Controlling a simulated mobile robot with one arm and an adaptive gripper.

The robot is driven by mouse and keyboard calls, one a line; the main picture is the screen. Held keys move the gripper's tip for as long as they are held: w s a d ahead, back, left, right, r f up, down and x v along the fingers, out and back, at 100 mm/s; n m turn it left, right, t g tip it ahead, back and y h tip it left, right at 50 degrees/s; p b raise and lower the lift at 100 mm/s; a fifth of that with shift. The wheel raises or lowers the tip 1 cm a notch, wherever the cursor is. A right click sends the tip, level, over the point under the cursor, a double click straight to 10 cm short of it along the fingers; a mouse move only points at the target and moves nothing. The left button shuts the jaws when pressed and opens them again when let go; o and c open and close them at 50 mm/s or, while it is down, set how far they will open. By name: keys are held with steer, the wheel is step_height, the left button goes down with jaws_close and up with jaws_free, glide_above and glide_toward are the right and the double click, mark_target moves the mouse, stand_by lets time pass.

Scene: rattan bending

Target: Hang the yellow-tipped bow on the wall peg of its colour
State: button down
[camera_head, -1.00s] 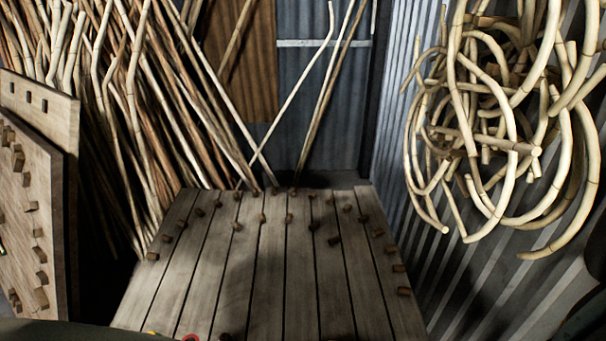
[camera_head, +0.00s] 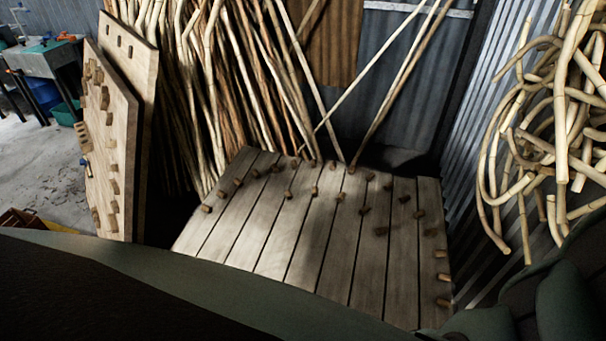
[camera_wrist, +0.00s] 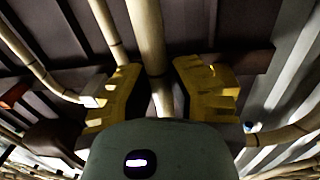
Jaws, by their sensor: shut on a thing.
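In the wrist view, my gripper (camera_wrist: 158,88) has two yellow fingers shut on a pale rattan rod (camera_wrist: 151,40). The rod runs from between the fingers to the top edge of the view. Its ends are not visible, so I cannot tell its tip colour or whether it is the yellow-tipped bow. Other rattan pieces nearby have a white tip (camera_wrist: 95,101) and a blue tip (camera_wrist: 252,127). A red-orange end (camera_wrist: 12,96) shows at the left edge. I cannot make out a yellow wall peg. My gripper is not visible in the head view.
A slatted plank bench (camera_head: 300,235) with small wooden pegs stands in the middle. Upright pegged boards (camera_head: 108,150) are left of it. Rattan poles (camera_head: 215,90) lean behind. Tangled bent rattan (camera_head: 545,130) hangs at the right. Open floor (camera_head: 40,170) shows at the left.

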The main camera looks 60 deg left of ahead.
steer(key=f+b+x, duration=0.1)
steer(key=b+x, duration=0.1)
steer(key=x, duration=0.6)
steer(key=shift+w+f, duration=0.35)
steer(key=shift+w, duration=0.2)
stand_by(0.3)
stand_by(0.4)
steer(key=c, duration=0.9)
jaws_free()
